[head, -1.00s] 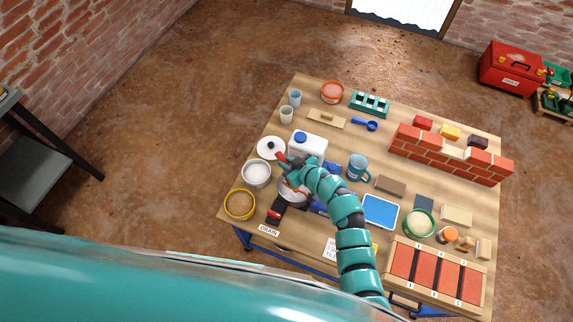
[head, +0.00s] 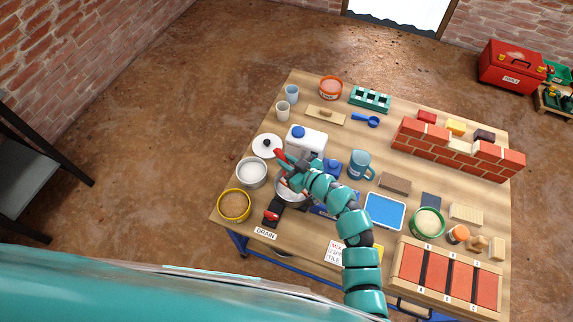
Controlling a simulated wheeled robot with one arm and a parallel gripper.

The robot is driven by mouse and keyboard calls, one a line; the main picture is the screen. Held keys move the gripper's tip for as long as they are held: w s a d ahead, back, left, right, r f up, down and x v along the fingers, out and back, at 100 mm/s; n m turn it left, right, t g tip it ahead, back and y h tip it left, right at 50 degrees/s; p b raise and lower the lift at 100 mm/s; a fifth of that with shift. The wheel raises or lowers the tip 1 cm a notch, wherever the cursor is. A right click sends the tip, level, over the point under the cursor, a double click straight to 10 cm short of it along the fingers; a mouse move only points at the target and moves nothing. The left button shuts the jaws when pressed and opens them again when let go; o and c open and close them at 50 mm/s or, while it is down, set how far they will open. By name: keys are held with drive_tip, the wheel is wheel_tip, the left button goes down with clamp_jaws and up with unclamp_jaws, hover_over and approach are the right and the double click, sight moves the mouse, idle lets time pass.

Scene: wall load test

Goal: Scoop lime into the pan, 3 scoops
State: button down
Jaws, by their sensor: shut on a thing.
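A silver pot (head: 251,173) with white contents, perhaps the lime, stands at the left of the table. A round metal pan (head: 285,189) sits to its right, partly hidden under my arm. My gripper (head: 287,161) is above the back edge of this pan, shut on a red-handled thing (head: 280,154). The rest of the held thing is hidden, so I cannot tell whether it carries anything. A blue scoop (head: 367,120) lies apart at the back of the table.
A white lid (head: 267,146), a white jug (head: 307,140) and a yellow-rimmed bowl (head: 234,205) crowd the left side. A blue mug (head: 360,165) stands right of my arm. A brick wall (head: 459,151) stands at the back right.

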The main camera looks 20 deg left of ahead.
drive_tip(key=shift+s+d+f+t+y+b, duration=0.2)
drive_tip(key=shift+d+t+y+b, duration=0.4)
drive_tip(key=shift+b, duration=3.05)
drive_tip(key=y+b, duration=0.1)
drive_tip(key=b, duration=0.3)
drive_tip(key=shift+s+r, duration=0.15)
drive_tip(key=shift+r, duration=0.05)
drive_tip(key=shift+d+r, duration=0.1)
drive_tip(key=shift+r, duration=0.05)
wheel_tip(320, 180, up, 4)
drive_tip(key=shift+f+p, duration=0.1)
drive_tip(key=shift+p, duration=0.4)
